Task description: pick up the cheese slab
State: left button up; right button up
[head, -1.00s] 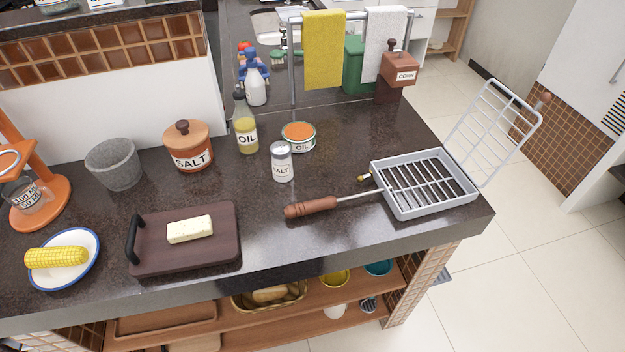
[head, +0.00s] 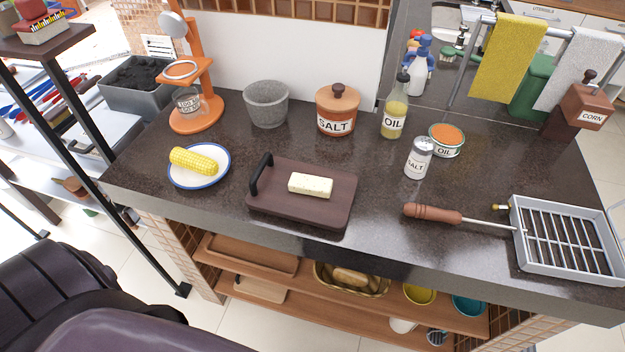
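The cheese slab (head: 310,185) is a pale yellow block. It lies on a dark brown wooden board (head: 330,211) with a black handle at its left end, on the dark counter. Nothing covers it. Neither of my grippers is in the head view.
A plate with corn (head: 194,161) stands left of the board. Behind are an orange scale (head: 191,100), a grey mortar (head: 266,104), a salt pot (head: 337,111) and an oil bottle (head: 394,108). A salt shaker (head: 418,158), a wooden-handled tool (head: 433,213) and a grill tray (head: 566,243) are to the right.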

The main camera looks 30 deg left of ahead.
aim_at(302, 182)
jog(key=j+z, duration=0.1)
jog(key=j, duration=0.55)
jog(key=k+j, duration=0.15)
jog(key=j, duration=0.5)
jog(key=z, duration=0.05)
